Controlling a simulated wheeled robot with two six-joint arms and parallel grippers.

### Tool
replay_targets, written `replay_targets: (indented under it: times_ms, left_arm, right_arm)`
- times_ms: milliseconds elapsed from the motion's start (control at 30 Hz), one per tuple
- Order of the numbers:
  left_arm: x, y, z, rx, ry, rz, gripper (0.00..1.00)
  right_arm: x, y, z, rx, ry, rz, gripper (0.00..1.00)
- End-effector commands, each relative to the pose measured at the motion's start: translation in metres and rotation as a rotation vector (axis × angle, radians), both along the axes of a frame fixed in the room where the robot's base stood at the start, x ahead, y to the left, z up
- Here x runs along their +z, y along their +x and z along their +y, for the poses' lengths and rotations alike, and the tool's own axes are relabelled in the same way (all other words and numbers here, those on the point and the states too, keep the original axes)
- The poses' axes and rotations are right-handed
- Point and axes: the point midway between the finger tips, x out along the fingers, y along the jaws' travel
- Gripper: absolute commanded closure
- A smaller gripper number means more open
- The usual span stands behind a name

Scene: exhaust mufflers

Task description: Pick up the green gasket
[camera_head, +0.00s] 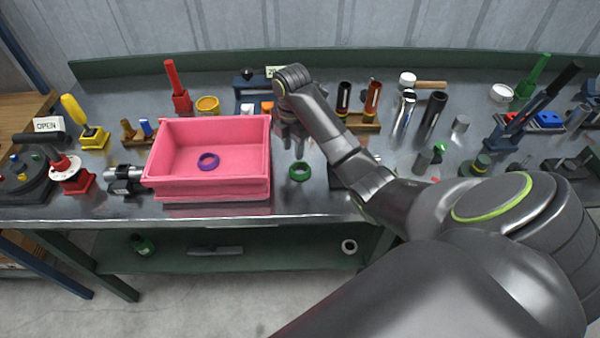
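The green gasket (300,172) is a small ring lying flat on the metal bench, just right of the pink bin. My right arm reaches in from the lower right. Its gripper (291,142) points down over the bench, a little behind the green gasket in the picture and apart from it. Its fingers look spread with nothing between them, though they are small and dark here. My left gripper is not in view.
The pink bin (208,192) holds a purple ring (208,161). Tools and holders line the back of the bench. A yellow-handled tool (92,133) and a red-based one (72,178) stand at left. Bare bench lies around the gasket.

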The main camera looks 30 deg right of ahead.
Motion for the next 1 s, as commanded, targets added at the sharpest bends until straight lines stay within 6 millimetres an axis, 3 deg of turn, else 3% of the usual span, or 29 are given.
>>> replay_targets:
  times_ms: [333,500,700,1000]
  left_arm:
    - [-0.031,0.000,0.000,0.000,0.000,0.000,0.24]
    - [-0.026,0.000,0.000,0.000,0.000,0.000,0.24]
    - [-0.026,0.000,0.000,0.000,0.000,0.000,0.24]
    - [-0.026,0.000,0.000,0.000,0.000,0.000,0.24]
  right_arm:
    - [-0.034,-0.003,0.002,0.000,0.000,0.000,0.68]
    - [-0.049,-0.003,0.002,0.000,0.000,0.001,0.68]
    - [-0.050,-0.003,0.002,0.001,-0.001,0.000,0.68]
    - [-0.050,-0.003,0.002,0.001,-0.001,0.000,1.00]
